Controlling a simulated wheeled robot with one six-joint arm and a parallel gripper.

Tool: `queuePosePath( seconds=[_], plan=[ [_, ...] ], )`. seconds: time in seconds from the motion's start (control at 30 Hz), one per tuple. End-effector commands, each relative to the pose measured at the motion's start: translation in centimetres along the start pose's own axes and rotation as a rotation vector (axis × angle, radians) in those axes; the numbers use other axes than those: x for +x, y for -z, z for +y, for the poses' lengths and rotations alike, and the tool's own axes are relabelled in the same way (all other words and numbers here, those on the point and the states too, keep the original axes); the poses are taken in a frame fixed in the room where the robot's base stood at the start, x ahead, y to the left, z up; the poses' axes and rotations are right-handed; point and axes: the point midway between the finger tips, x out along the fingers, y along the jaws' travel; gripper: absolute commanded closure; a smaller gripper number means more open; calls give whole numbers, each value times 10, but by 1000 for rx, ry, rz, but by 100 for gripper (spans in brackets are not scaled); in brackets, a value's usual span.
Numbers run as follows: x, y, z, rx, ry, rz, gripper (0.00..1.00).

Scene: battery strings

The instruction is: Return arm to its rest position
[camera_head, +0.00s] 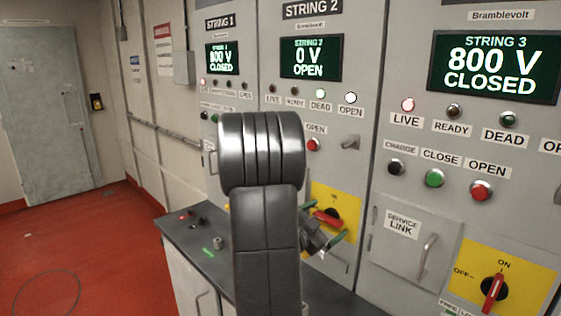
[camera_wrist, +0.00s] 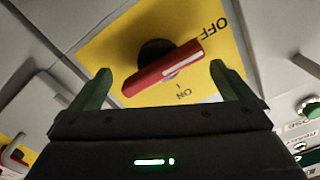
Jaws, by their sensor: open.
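My gripper (camera_head: 334,243) is in front of the String 2 panel, close to its yellow switch plate (camera_head: 347,203). In the wrist view its two green fingers (camera_wrist: 160,68) are spread apart, with nothing held between them. The red switch handle (camera_wrist: 165,72) lies beyond and between the fingertips; whether they touch it is unclear. The handle's upper right end points toward the OFF label, away from ON. In the head view the red handle (camera_head: 328,219) lies nearly level. My arm hides part of the String 2 panel and the plate's left side.
A dark countertop (camera_head: 190,225) with small items runs below the panels. The String 2 display (camera_head: 311,58) reads 0 V OPEN; the String 3 display (camera_head: 495,68) reads 800 V CLOSED. String 3's red switch (camera_head: 494,293) is at ON. Red floor (camera_head: 90,255) is open at left.

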Motion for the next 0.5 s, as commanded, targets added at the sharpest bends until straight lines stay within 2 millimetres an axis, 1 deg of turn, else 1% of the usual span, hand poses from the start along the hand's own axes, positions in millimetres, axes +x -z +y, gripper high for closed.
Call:
queuePosePath(
  seconds=[0.03, 0.47, 0.5],
  plan=[
    [0, -2, 2, 46, 0, 1, 0],
    [0, -2, 4, 459, 0, 0, 0],
    [-9, -2, 2, 465, 3, -2, 0]
  ],
)
